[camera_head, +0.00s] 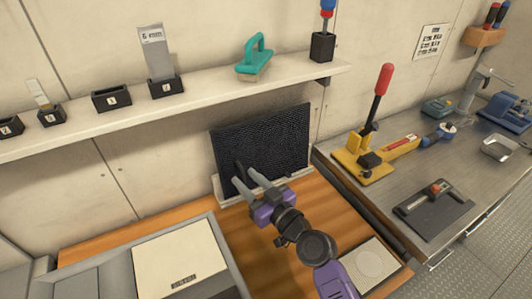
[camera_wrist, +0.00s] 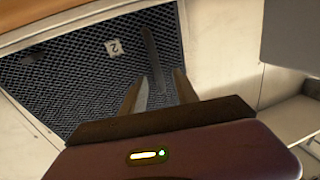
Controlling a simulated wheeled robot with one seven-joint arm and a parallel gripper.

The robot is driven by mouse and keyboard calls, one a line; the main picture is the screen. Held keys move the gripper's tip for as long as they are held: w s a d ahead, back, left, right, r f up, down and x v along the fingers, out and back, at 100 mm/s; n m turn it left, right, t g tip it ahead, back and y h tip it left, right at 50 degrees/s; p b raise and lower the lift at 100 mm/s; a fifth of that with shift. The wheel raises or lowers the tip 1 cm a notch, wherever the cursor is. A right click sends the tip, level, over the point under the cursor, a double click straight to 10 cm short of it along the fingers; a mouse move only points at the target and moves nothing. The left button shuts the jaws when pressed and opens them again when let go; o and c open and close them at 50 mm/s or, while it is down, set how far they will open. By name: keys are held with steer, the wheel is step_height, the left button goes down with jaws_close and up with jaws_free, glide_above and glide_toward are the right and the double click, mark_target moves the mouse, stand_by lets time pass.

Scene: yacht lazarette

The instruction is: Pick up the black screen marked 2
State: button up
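The black screen (camera_head: 275,140) is a dark mesh panel standing almost upright in a pale holder (camera_head: 222,197) against the wall. In the wrist view the mesh (camera_wrist: 60,75) fills the upper left, with a white tag marked 2 (camera_wrist: 114,47). A dark narrow bar (camera_wrist: 152,55) shows on its face. My gripper (camera_head: 243,178) is in front of the screen's lower left part. In the wrist view its two fingers (camera_wrist: 160,85) are apart, with the bar in line with the gap. Nothing is visibly held, and I cannot tell whether the fingertips touch the screen.
A wall shelf (camera_head: 210,95) above holds small black bins, a teal-handled scrubber (camera_head: 256,58) and a tool holder (camera_head: 321,46). At right, a metal bench (camera_head: 400,200) carries a yellow tool with a red handle (camera_head: 378,90).

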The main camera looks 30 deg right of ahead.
jaws_close()
steer(key=shift+r, duration=0.1)
stand_by(1.3)
